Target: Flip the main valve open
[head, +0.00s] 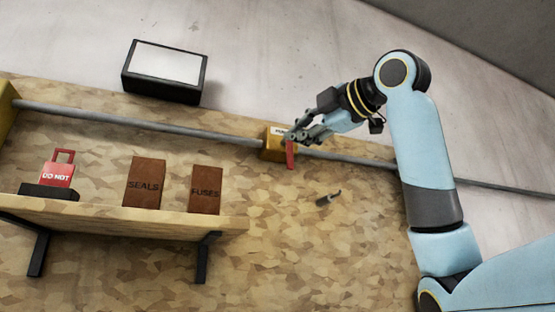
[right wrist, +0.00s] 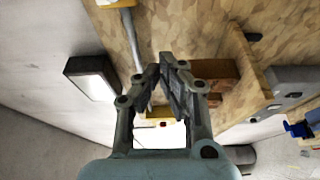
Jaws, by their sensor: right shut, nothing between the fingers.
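The valve is a yellow block (head: 274,150) on a grey pipe, with a partly covered white label. Its red lever (head: 290,154) hangs down across the pipe. My right gripper (head: 294,135) is in front of the valve, close to the top of the lever, and covers part of both; I cannot tell whether it touches the lever. In the right wrist view its fingers (right wrist: 168,72) are together with nothing between them. My left gripper is out of view.
The grey pipe (head: 150,119) runs across the wooden board. A shelf (head: 130,215) at lower left bears a red DO NOT lockout piece (head: 57,173), a SEALS box (head: 145,182) and a FUSES box (head: 206,190). A lit panel (head: 165,70) sits above. A small dark peg (head: 328,198) is below right of the lever.

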